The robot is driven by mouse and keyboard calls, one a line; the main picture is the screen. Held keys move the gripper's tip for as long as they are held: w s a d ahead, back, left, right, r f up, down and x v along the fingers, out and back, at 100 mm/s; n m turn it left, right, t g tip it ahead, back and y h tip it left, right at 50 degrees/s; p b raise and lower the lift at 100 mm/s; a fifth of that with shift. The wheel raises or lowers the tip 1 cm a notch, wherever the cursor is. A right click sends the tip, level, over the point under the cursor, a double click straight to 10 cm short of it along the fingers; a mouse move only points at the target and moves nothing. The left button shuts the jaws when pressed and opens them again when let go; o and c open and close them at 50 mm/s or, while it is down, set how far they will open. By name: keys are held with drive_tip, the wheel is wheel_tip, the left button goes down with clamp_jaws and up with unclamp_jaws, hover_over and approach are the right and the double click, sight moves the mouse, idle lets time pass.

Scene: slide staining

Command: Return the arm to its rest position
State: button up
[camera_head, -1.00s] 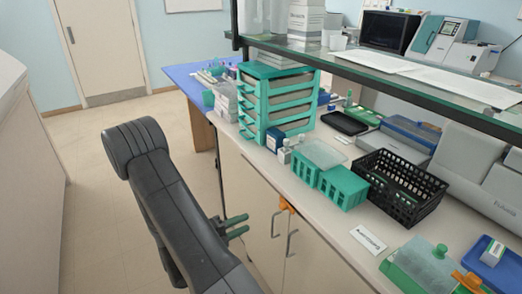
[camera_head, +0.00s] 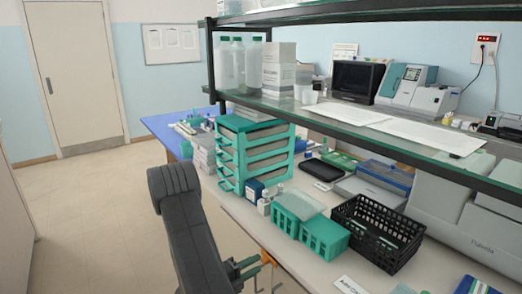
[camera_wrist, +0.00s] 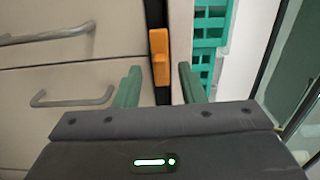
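My arm (camera_head: 188,225) hangs in front of the counter, beside the cabinet doors, low in the head view. My gripper (camera_head: 256,267) is at the end of it, partly cut by dark arm links, below the counter top. In the wrist view my gripper (camera_wrist: 160,76) shows two green fingers spread apart with nothing held between them. An orange clip-like piece (camera_wrist: 158,50) on the cabinet front lies ahead, in line with the gap. It also shows in the head view (camera_head: 266,258), just right of the fingers.
The counter carries a green drawer rack (camera_head: 254,155), green slide racks (camera_head: 324,238) and a black basket (camera_head: 374,243). A glass shelf (camera_head: 405,154) overhangs it. Cabinet handles (camera_wrist: 72,96) stick out near my gripper. The floor (camera_head: 85,215) on the left is clear.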

drive_tip(key=shift+x, duration=1.45)
drive_tip(key=shift+s+a, duration=0.1)
